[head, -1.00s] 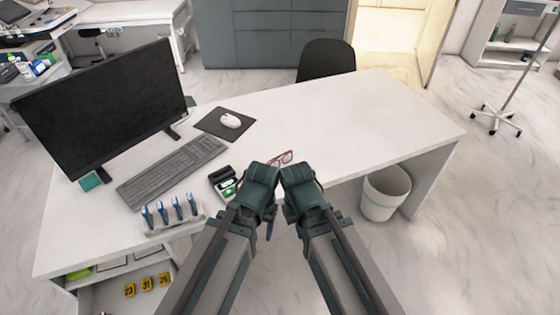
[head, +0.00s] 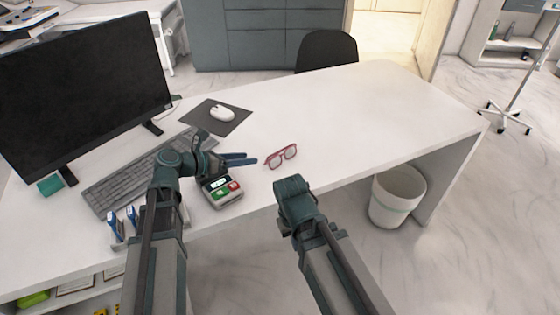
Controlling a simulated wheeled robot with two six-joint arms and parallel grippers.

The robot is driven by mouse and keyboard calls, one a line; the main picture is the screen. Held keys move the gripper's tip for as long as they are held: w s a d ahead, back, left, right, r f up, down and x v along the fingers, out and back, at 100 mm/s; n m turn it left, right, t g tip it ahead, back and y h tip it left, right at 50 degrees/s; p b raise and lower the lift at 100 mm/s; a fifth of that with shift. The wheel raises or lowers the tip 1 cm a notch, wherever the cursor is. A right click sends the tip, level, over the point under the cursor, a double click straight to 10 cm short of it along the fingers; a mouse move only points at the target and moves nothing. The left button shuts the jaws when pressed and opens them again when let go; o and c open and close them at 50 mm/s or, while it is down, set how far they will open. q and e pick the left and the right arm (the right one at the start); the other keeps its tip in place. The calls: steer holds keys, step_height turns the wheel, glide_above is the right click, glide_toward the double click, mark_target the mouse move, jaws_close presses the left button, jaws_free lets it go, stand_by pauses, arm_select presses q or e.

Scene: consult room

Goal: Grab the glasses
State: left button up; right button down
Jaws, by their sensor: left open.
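The red-framed glasses (head: 282,156) lie on the white desk, right of the keyboard and mouse pad, near the desk's front edge. My left gripper (head: 248,160) is open and empty just left of the glasses, its fingers pointing right toward them, above the card terminal. A small gap shows between the fingertips and the glasses. My right arm (head: 297,200) is folded in front of the desk's edge, and its gripper is not visible.
A card terminal (head: 222,191) stands below my left gripper. A keyboard (head: 135,175), a monitor (head: 85,90), a mouse (head: 222,112) on its pad and blue pens (head: 117,225) are to the left. The desk's right half (head: 370,110) is clear. A bin (head: 397,195) stands on the floor.

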arm_select(q)
steer(key=shift+w+a+r+n, duration=0.15)
steer(key=shift+w+a+n, duration=0.05)
steer(key=shift+w+n, duration=0.1)
steer(key=b, duration=0.3)
glide_toward(278, 152)
steer(key=x, duration=0.3)
steer(key=shift+d+f, duration=0.2)
steer(key=shift+f, duration=0.1)
steer(key=shift+w+d+f, duration=0.1)
steer(key=shift+w+d, duration=0.2)
steer(key=shift+d, duration=0.15)
steer(key=b+x, duration=0.2)
steer(key=x, duration=0.3)
steer(key=shift+w+d, duration=0.1)
steer(key=shift+w, duration=0.1)
jaws_close()
